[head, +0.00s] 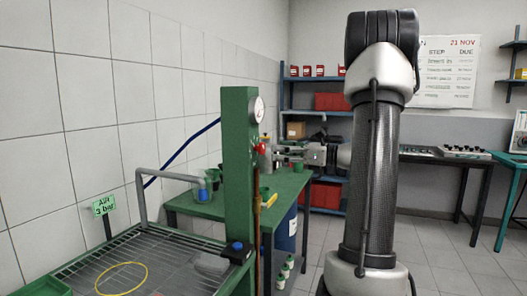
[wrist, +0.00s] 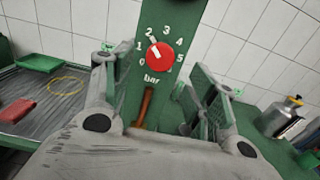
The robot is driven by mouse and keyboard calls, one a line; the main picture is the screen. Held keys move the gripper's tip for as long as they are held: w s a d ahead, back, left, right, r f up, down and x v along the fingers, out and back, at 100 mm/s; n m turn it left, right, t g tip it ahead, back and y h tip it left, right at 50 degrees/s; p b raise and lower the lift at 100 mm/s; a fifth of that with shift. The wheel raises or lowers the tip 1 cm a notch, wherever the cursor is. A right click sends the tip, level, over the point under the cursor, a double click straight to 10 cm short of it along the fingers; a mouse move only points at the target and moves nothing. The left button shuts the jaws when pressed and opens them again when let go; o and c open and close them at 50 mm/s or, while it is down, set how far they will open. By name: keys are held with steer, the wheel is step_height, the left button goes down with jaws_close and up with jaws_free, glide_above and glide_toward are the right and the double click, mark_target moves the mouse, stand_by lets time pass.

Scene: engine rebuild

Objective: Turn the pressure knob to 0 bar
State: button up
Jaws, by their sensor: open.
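The red pressure knob (wrist: 160,57) is on the green post (wrist: 185,12), on a dial marked 0 to 5 bar. Its white pointer mark points up and left, at about 2. My gripper (wrist: 162,80) is open, with one finger on each side of the post and the knob between them in the wrist view. In the head view, my gripper (head: 280,154) is level with the knob (head: 260,148), just to its right. I cannot tell whether the fingers touch anything.
A round gauge (head: 259,109) is above the knob on the post. A green sign (head: 104,205) reads "AIR 3 bar" beside the grated tray (head: 75,268), which holds a yellow ring (head: 122,265). A metal can (wrist: 280,116) stands on the green bench at right.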

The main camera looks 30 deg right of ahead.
mark_target(264, 149)
steer(key=x, duration=0.6)
steer(key=shift+w+a, duration=0.1)
steer(key=c, duration=1)
